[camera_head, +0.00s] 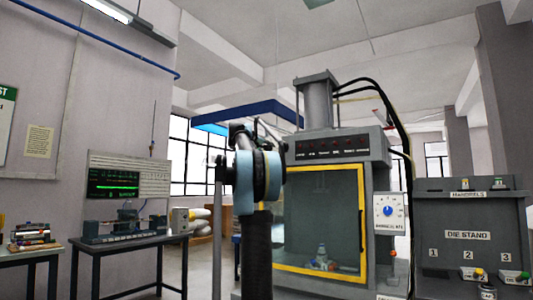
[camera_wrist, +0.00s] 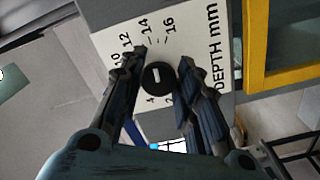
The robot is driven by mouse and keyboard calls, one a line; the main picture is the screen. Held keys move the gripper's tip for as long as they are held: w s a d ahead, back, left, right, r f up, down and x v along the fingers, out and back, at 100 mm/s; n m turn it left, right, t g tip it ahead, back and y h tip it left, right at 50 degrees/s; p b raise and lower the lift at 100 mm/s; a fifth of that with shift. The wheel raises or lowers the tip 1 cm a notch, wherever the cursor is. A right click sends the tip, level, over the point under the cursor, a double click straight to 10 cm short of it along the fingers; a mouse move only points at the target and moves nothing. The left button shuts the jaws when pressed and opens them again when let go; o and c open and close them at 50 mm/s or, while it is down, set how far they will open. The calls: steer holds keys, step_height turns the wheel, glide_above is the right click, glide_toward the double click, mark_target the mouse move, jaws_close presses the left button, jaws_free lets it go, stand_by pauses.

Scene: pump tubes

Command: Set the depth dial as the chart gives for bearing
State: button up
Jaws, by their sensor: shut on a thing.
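In the wrist view the depth dial is a round black knob (camera_wrist: 158,82) with a short white mark, on a white plate (camera_wrist: 205,18) lettered "DEPTH mm". The numbers 10, 12, 14 and 16 show above it, and 2 and 4 below. My gripper (camera_wrist: 162,62) has one finger on each side of the knob and is shut on it. I cannot tell exactly which number the mark points to. In the head view my arm stands before the press, and the depth dial is hidden. No bearing chart is readable; a small paper sheet (camera_head: 39,145) hangs on the left wall.
The grey press (camera_head: 337,145) has a yellow-framed window and a blue-knobbed dial (camera_head: 388,211) at its right. A die stand (camera_head: 467,235) is further right. Benches with equipment (camera_head: 125,238) stand at the left. A yellow frame edge (camera_wrist: 290,75) is near my gripper.

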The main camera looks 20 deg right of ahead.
steer(key=shift+w+a+f, duration=0.1)
steer(key=o, duration=1)
steer(key=shift+w, duration=0.1)
steer(key=shift+o, duration=0.2)
steer(key=v, duration=1.2)
steer(key=shift+f, duration=0.1)
